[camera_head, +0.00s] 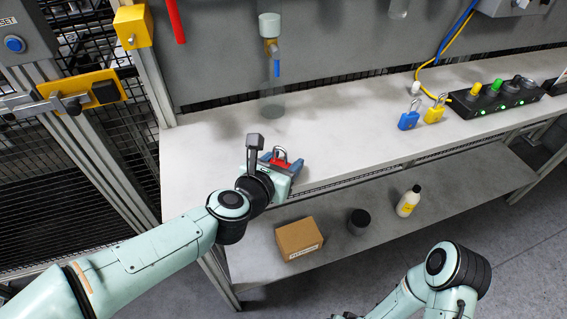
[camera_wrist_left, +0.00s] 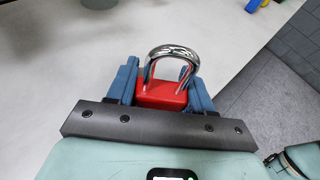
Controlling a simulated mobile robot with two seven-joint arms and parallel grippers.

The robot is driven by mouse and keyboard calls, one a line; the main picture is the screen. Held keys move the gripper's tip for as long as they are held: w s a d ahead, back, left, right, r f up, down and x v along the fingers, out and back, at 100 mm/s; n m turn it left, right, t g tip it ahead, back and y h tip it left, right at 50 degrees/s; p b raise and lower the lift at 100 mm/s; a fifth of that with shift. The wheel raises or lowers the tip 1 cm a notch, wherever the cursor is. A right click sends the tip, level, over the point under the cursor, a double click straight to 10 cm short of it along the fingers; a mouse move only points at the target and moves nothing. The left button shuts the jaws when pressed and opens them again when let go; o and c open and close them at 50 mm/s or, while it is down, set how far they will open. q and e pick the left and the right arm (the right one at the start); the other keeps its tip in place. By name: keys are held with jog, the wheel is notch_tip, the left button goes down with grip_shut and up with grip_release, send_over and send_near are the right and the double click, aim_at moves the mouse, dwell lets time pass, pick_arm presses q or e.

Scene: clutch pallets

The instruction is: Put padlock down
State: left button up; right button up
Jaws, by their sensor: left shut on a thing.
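A red padlock (camera_head: 277,160) with a silver shackle is held in my left gripper (camera_head: 285,165), at the front edge of the white worktop (camera_head: 350,112). In the left wrist view the padlock (camera_wrist_left: 162,95) sits between the blue fingers of the left gripper (camera_wrist_left: 165,92), shackle up. I cannot tell whether its underside touches the worktop. A blue padlock (camera_head: 408,121) and a yellow padlock (camera_head: 434,113) stand further right on the worktop. My right arm shows at the bottom right, but its gripper fingers are not clearly visible.
A black box with coloured knobs (camera_head: 497,98) stands at the worktop's right. A clear cylinder (camera_head: 272,102) is at the back. On the lower shelf are a cardboard box (camera_head: 299,238), a black cup (camera_head: 359,221) and a white bottle (camera_head: 408,202). The worktop's middle is clear.

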jog(key=shift+f, duration=0.1)
pick_arm(q)
jog(key=o, duration=1.1)
jog(key=shift+f, duration=0.1)
pick_arm(e)
jog(key=shift+w, duration=0.1)
pick_arm(q)
jog(key=shift+s+a+r, duration=0.2)
jog(key=shift+s+r, duration=0.1)
jog(key=shift+r, duration=0.05)
jog(key=p+v, duration=0.3)
jog(key=v, duration=0.8)
pick_arm(e)
jog(key=s+a+r+g+y, duration=0.1)
jog(key=s+a+r, duration=0.1)
jog(key=s+r, duration=0.2)
jog(key=shift+s+a+g, duration=0.35)
jog(key=shift+s+g, duration=0.05)
jog(key=shift+s, duration=0.4)
pick_arm(q)
jog(key=shift+s+r, duration=0.1)
pick_arm(e)
jog(key=shift+r, duration=0.1)
